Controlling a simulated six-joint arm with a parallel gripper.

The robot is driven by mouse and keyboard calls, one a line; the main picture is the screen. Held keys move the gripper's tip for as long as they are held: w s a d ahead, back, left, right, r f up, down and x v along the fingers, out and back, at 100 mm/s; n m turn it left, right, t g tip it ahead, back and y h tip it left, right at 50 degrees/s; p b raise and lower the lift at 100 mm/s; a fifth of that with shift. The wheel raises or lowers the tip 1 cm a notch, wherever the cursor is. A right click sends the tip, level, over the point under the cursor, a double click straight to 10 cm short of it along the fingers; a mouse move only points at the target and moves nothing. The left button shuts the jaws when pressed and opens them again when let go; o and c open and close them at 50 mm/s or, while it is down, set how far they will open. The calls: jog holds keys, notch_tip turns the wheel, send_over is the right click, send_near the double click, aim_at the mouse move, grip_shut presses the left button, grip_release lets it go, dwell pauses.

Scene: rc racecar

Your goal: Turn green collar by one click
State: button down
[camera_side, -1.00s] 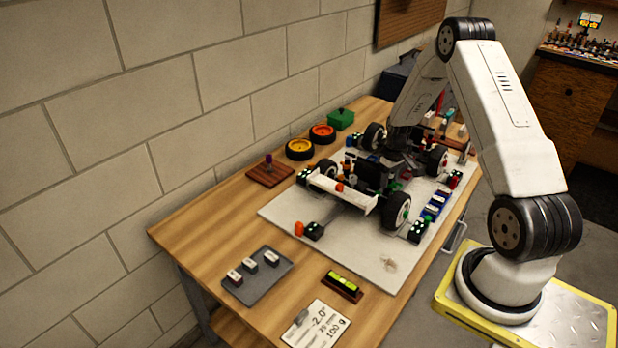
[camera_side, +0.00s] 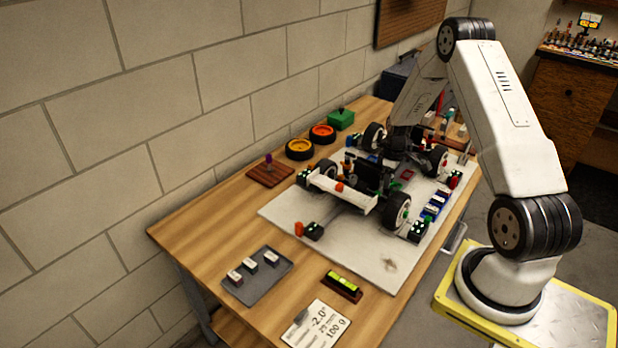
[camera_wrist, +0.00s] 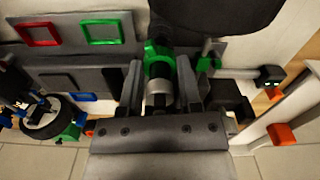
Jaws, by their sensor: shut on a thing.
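The green collar (camera_wrist: 157,70) shows in the upper middle of the wrist view, around a grey cylinder. My gripper (camera_wrist: 160,80) has one finger on each side of it and is shut on it. The exact contact is partly hidden by the fingers. The white racecar (camera_side: 345,190) stands on a light board on the bench in the side view. My gripper is over the far part of the car there, and the collar cannot be made out in that view.
Red (camera_wrist: 38,34) and green (camera_wrist: 103,31) square frames lie left of the collar in the wrist view. A wheel (camera_wrist: 45,120) is at lower left. Orange (camera_side: 322,133) and yellow (camera_side: 299,149) wheels and a grey tray (camera_side: 257,276) are on the bench.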

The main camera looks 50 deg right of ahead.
dwell(0.3)
jog(key=shift+c, duration=1.4)
grip_release()
jog(key=shift+r, duration=0.15)
jog(key=shift+r, duration=3.75)
jog(key=shift+a, duration=0.1)
jog(key=w+a+r, duration=0.2)
jog(key=a+r, duration=0.1)
jog(key=a, duration=0.6)
jog(key=s+a+r+t, duration=0.1)
jog(key=s+a, duration=0.1)
jog(key=a, duration=0.6)
jog(key=s+a+r+m, duration=0.1)
jog(key=s+a+r, duration=0.1)
jog(key=a, duration=0.6)
jog(key=s+a+r+t, duration=0.1)
jog(key=s+a, duration=0.3)
jog(key=a, duration=0.4)
jog(key=shift+s+r+m+t, duration=0.2)
jog(key=shift+r+m+t, duration=0.1)
jog(key=shift+r, duration=0.3)
